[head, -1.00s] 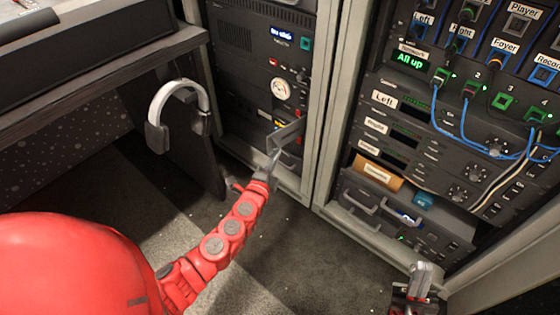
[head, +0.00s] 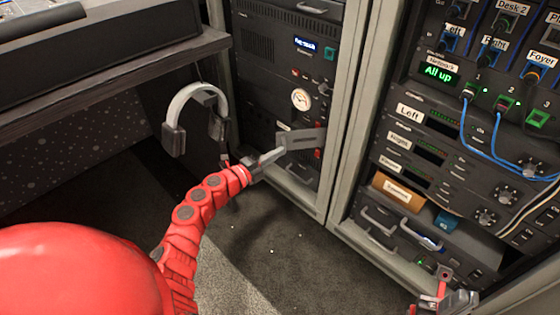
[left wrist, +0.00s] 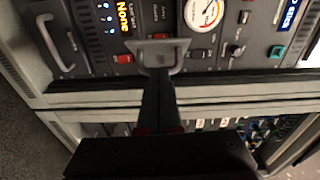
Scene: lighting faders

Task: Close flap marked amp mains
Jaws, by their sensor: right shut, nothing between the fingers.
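A small grey flap (head: 302,139) stands out from the lower part of the left rack, beside the rack's upright. No mark on it is readable. My left gripper (head: 278,155) is at the flap's left end, its slim fingers together and seeming to touch it. In the left wrist view the dark fingers (left wrist: 160,75) look closed, with a grey bracket-like piece (left wrist: 160,50) at their tips; whether it is pinched between them is unclear. My right gripper (head: 446,285) is shut and empty at the bottom right, low before the right rack.
A round gauge (head: 301,99) and red buttons sit on the left rack above the flap. Headphones (head: 195,112) hang under the desk at left. The right rack (head: 425,130) has blue cables and drawer handles. Carpeted floor between is clear.

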